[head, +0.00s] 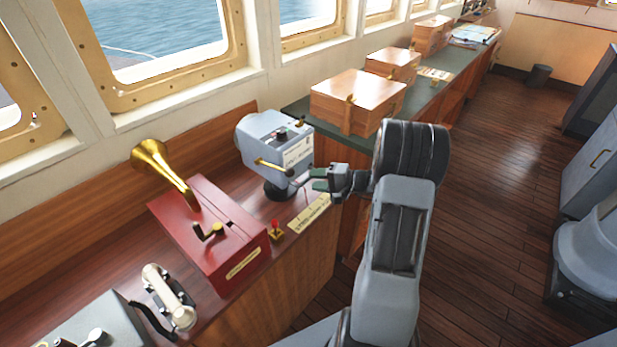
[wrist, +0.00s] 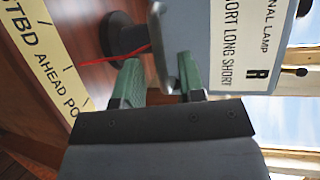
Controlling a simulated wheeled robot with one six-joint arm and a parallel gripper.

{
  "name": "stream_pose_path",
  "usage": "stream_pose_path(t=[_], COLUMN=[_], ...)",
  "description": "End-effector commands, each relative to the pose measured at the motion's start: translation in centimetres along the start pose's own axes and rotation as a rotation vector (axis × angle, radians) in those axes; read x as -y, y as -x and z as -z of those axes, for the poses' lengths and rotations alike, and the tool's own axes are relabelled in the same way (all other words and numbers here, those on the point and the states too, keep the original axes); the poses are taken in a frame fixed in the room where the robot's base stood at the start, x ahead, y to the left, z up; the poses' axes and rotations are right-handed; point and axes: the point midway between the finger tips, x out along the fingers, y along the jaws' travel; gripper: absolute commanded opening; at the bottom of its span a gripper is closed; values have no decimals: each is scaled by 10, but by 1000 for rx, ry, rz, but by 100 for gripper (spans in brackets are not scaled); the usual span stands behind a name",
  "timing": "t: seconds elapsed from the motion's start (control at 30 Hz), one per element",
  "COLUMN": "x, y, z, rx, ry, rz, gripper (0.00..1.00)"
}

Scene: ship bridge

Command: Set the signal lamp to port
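The signal lamp (head: 272,140) is a pale grey-blue housing on a dark round base, with a brass lever (head: 272,165) on its side. In the wrist view the lamp (wrist: 235,45) fills the upper right, with a printed label. A thin red pointer (wrist: 115,57) reaches from its base towards a cream scale plate (wrist: 40,55) reading STBD, AHEAD, PO; its tip lies near the middle mark. The plate also shows in the head view (head: 310,213). My gripper (wrist: 158,82) has its green fingers apart, close beside the lamp, with part of the lamp beyond the gap. Contact cannot be told.
A red box with a brass horn (head: 215,240) stands left of the lamp, with a small red-tipped switch (head: 276,230) between. A telephone handset (head: 168,297) lies nearer. Wooden boxes (head: 358,100) line the green counter behind.

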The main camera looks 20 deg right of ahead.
Motion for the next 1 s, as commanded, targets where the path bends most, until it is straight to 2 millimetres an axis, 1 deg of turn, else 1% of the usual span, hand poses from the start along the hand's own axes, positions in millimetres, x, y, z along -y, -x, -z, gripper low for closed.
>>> stream_pose_path(t=[0.03, 0.1, 0.3, 0.67, 1.0], x=[1, 1, 1, 0, 0], y=[-7, -15, -29, -32, -32], z=[-1, 0, 0, 0, 0], rx=[4, 2, 1, 1, 1], ry=[0, 1, 1, 1, 1], rz=[-1, -1, 0, -1, -1], gripper=[37, 37, 37, 37, 5])
